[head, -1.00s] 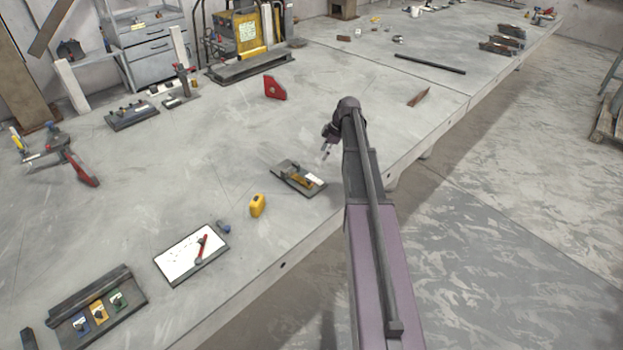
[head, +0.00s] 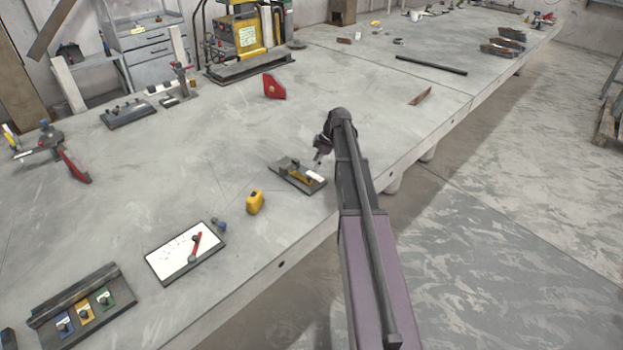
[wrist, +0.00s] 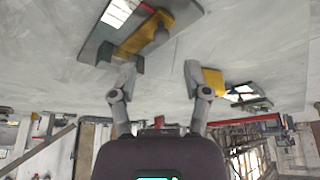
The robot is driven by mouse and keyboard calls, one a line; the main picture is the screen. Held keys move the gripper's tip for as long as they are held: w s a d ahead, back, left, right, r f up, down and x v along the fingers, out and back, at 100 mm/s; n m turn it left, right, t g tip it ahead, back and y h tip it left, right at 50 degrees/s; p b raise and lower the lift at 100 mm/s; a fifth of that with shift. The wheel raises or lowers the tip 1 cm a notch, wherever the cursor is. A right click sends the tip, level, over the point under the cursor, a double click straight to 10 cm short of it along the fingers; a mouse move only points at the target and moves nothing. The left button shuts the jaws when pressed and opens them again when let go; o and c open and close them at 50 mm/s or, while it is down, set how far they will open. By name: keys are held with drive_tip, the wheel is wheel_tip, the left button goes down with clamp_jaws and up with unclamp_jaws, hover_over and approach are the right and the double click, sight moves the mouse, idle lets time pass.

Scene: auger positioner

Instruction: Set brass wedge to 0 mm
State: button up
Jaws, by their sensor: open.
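The brass wedge (head: 302,177) is a small yellow-gold piece on a dark base plate (head: 284,167) near the table's front edge. A white scale plate (head: 316,176) lies beside it. In the wrist view, the brass wedge (wrist: 134,42) shows with a grey knob or post on it, on the dark plate (wrist: 98,42). My gripper (head: 317,165) hangs just above the fixture in the head view. In the wrist view, my gripper (wrist: 157,75) has its fingers spread with nothing between them, and the wedge lies beyond the fingertips. The scale reading is too small to tell.
A yellow tape measure (head: 255,202) stands left of the fixture. A white board (head: 170,260) with a red pointer and a panel with coloured tags (head: 66,322) lie farther left. A red block (head: 273,87) stands behind. The table between is mostly clear.

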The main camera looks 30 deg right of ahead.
sight(300, 174)
drive_tip(key=shift+b+x, duration=2.45)
drive_tip(key=shift+x, duration=0.5)
